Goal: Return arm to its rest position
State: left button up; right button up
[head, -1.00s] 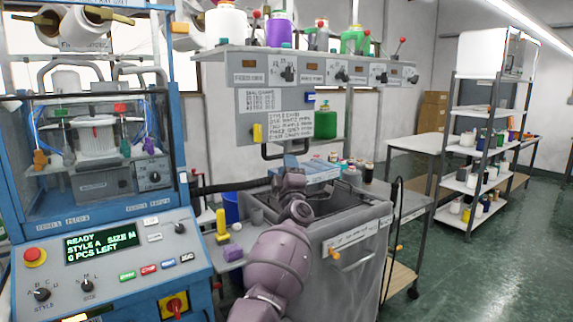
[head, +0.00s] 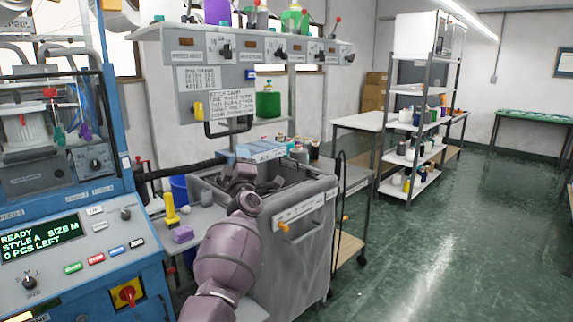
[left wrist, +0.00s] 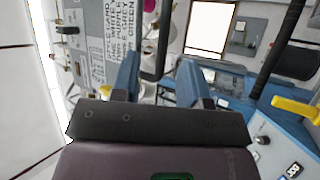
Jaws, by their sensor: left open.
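My left arm (head: 228,252), purple and jointed, rises from the bottom of the head view toward the grey bin cart (head: 305,235). My left gripper (head: 240,176) is at its far end, seen small and dark over the near left part of the bin's opening. In the left wrist view its two blue fingers (left wrist: 158,82) stand apart with nothing seen between them. The fingertips are hard to make out in the head view. My right gripper is not in view.
The blue knitting machine (head: 70,240) stands close on the left, its display lit. An overhead control shelf (head: 240,45) hangs behind the bin. A yellow-handled tool (head: 171,212) and a purple block (head: 182,234) lie beside the bin. Green floor (head: 430,240) on the right is clear.

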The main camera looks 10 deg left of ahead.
pick_arm(q)
jog(key=s+d+r+m+t+h, duration=0.2)
jog(key=s+d+r+m+h, duration=0.15)
jog(key=m+h, duration=0.5)
jog(key=s+a+f+m+g, duration=0.25)
jog(key=s+f+m, duration=0.25)
jog(key=s+f, duration=0.6)
jog(key=s+a+f+m+g, duration=0.2)
jog(key=s+f+m+g, duration=0.3)
jog(key=f, duration=0.9)
jog(key=s+a+f+g, duration=0.1)
jog(key=s+f, duration=0.6)
jog(key=s, duration=0.3)
jog(key=s+a+f+g, duration=0.1)
jog(key=s+f+g, duration=0.1)
jog(key=s+f, duration=0.6)
jog(key=s+a+f+g, duration=0.2)
jog(key=s+f, duration=0.5)
jog(key=s, duration=0.7)
jog(key=shift+f, duration=0.25)
jog(key=shift+m+g+y, duration=0.25)
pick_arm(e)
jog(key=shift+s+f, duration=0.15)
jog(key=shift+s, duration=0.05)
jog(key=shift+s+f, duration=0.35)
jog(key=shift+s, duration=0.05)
